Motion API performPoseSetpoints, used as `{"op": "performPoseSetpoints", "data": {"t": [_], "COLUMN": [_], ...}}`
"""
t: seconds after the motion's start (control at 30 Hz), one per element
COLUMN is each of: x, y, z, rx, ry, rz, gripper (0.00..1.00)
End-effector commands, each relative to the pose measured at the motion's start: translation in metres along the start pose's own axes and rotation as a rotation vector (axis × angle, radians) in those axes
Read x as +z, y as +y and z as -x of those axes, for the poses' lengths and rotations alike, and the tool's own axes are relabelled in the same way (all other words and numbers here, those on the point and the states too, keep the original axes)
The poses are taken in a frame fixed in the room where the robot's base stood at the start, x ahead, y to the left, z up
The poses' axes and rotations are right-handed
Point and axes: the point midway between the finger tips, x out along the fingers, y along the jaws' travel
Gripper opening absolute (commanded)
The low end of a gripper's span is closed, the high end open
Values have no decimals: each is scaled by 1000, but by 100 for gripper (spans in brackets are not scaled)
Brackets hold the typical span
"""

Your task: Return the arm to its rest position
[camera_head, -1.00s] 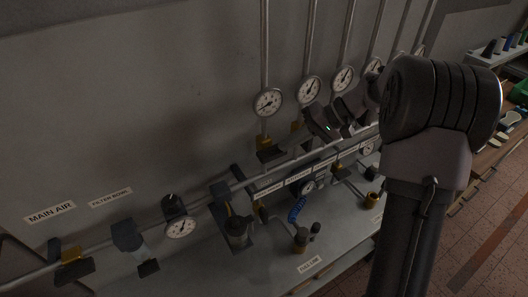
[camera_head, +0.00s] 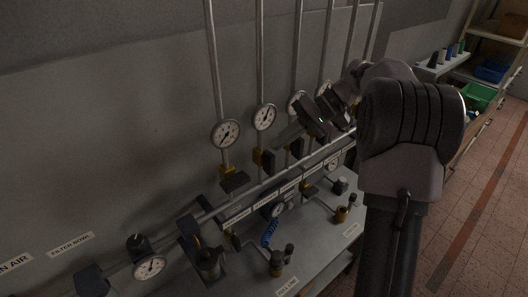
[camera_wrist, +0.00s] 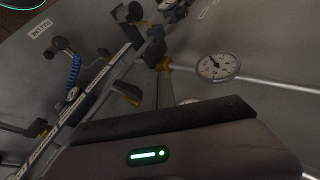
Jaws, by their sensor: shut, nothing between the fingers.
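My gripper (camera_head: 285,137) shows in the head view at the end of my arm (camera_head: 405,120). It is shut and empty, and it points left in front of the row of gauges. A green light shows on its body. In the wrist view the gripper's dark edge (camera_wrist: 165,121) and green light fill the bottom, and the fingertips cannot be made out apart. The arm is bent and raised over the right part of the panel. Part of the forearm is hidden behind the big joint.
Several gauges, one of them (camera_head: 226,133), sit on vertical pipes close to my gripper. A horizontal pipe (camera_head: 205,214) with valves runs below. A blue coiled hose (camera_head: 270,233) hangs near the bench. Shelves with a green bin (camera_head: 478,96) stand at right. The floor (camera_head: 470,240) is open.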

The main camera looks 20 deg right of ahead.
Motion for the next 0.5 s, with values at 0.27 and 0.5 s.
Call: {"op": "performPoseSetpoints", "data": {"t": [0.27,0.5], "x": [14,154], "y": [3,34], "z": [-17,-159], "rx": [50,418], "ry": [-10,68], "rz": [-11,-87], "gripper": [0,0]}}
